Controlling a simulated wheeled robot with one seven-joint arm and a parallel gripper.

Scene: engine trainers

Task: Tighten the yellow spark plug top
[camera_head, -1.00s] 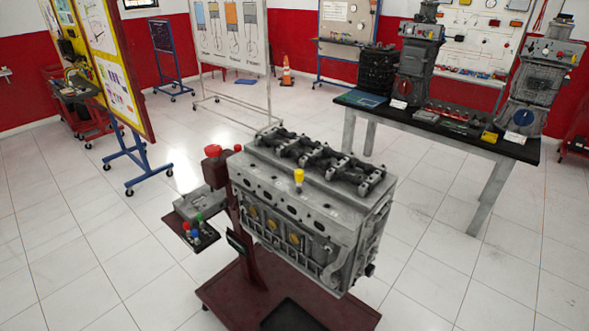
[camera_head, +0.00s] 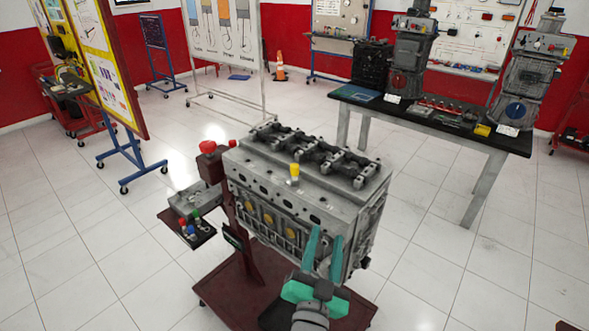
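The yellow spark plug top (camera_head: 294,170) stands upright on the top of the grey engine block (camera_head: 275,190), near the edge facing me. My gripper (camera_head: 324,236) is in the lower middle of the head view, with two teal fingers pointing up the picture. The fingers are apart with nothing visible between them, so it is open. It is below and to the right of the yellow top, in front of the block's right end, and apart from the yellow top. The fingers hide a part of the block's lower right side.
The engine sits on a dark red stand (camera_head: 225,290). A grey box (camera_head: 190,198) and a small panel with coloured knobs (camera_head: 190,228) are at its left. A black-topped table (camera_head: 480,140) with engine parts stands at the back right. White floor is clear around the stand.

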